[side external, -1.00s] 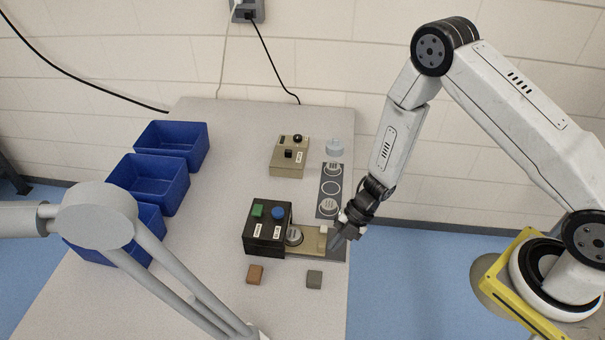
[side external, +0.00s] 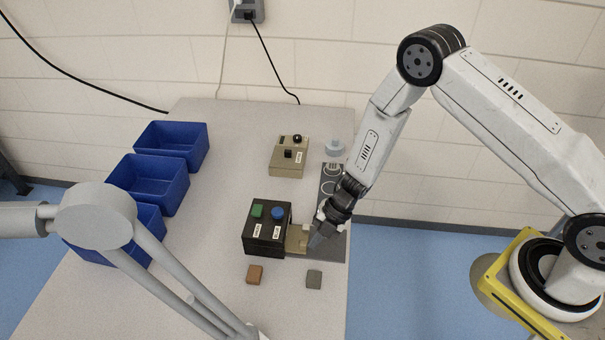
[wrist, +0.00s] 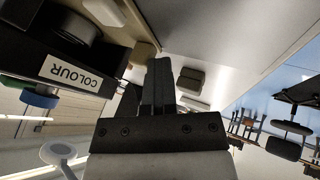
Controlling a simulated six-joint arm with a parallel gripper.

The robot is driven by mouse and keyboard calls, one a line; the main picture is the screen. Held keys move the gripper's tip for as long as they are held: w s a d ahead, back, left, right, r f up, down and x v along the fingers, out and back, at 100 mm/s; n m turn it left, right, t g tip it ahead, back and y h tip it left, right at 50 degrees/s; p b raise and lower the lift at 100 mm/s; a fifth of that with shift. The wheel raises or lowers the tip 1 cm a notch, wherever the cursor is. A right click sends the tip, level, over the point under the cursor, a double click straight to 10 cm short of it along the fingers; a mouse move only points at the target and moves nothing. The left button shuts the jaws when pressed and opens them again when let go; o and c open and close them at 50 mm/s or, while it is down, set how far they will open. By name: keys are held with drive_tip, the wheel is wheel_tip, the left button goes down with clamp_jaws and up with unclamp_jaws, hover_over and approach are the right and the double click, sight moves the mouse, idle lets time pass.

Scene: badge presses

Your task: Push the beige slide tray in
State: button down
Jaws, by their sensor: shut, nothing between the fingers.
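The beige slide tray (side external: 293,246) sticks out a short way from the right side of the black press (side external: 262,238). The press has a green button and a blue button on top, and most of the tray is inside it. My gripper (side external: 313,244) is shut and empty at the tray's outer end, by its raised handle; I cannot tell whether they touch. In the wrist view the shut fingers (wrist: 159,65) point toward the beige tray (wrist: 122,12), beside the press (wrist: 40,50) with its COLOUR label.
A grey-beige control box (side external: 289,163) stands behind the press. A brown block (side external: 255,274) and a grey-green block (side external: 314,279) lie in front. Blue bins (side external: 150,185) line the left side. A grey lamp arm (side external: 160,285) crosses the front left.

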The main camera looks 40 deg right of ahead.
drive_tip(key=shift+w+a, duration=0.1)
drive_tip(key=shift+a, duration=0.05)
drive_tip(key=s+d, duration=0.3)
drive_tip(key=shift+d+r, duration=0.2)
drive_tip(key=v, duration=0.9)
drive_tip(key=shift+r, duration=0.2)
drive_tip(key=shift+d+r, duration=0.1)
drive_tip(key=shift+d, duration=0.05)
wheel_tip(320, 180, up, 7)
idle(1.2)
idle(0.3)
